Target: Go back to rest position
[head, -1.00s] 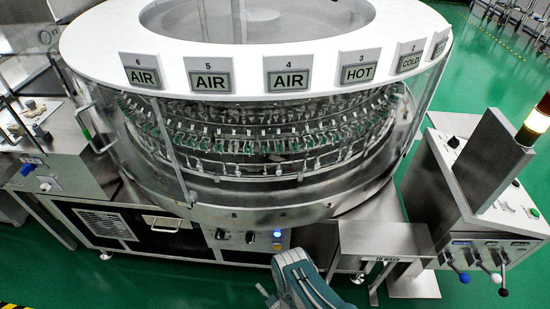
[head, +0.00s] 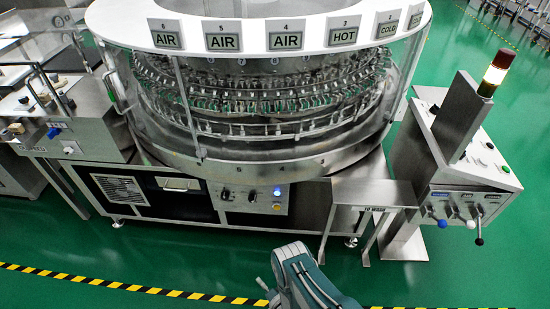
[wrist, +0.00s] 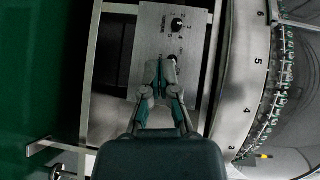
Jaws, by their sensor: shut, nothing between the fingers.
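My gripper (wrist: 166,83) shows in the wrist view with its two fingertips together and nothing between them. It points toward the washer's control panel (wrist: 172,22), a metal plate with black knobs; the fingertips overlap the lower part of the panel, and I cannot tell how far apart they are. In the head view my arm (head: 305,280) shows at the bottom middle, in front of the washer, and my fingertips are out of view. The rotary washer (head: 300,170) has a round white top with AIR, HOT and COLD labels. Its control panel (head: 248,199) has knobs and a lit blue button.
A metal side table (head: 373,192) labelled TO WASH juts out at the washer's right. A console (head: 450,170) with coloured levers and a lit lamp stands beyond it. A yellow-black floor stripe (head: 130,287) crosses in front. Green floor before the washer is clear.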

